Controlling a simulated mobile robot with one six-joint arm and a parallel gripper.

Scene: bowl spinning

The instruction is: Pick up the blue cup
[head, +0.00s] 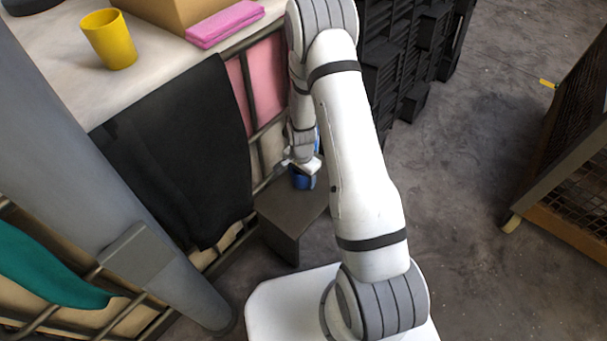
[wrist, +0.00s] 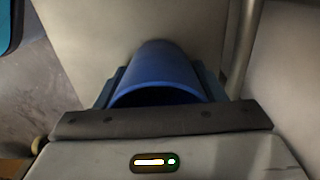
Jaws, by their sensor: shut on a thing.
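The blue cup (wrist: 160,72) is in the middle of the wrist view, between the fingers of my gripper (wrist: 160,98). My gripper is shut on it, with a finger at each side of the cup. In the head view the blue cup (head: 304,182) shows only in part, below my gripper (head: 302,168) and just above the grey box-like stand. My own arm hides part of that area. I cannot tell whether the cup touches the stand.
A yellow cup (head: 110,40) and a folded pink cloth (head: 225,24) are on the pale tabletop (head: 60,62). A black cloth (head: 185,150) hangs over its side. A grey stand (head: 285,215) is below my gripper. Black crates (head: 400,50) stand behind my arm. Floor at right is open.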

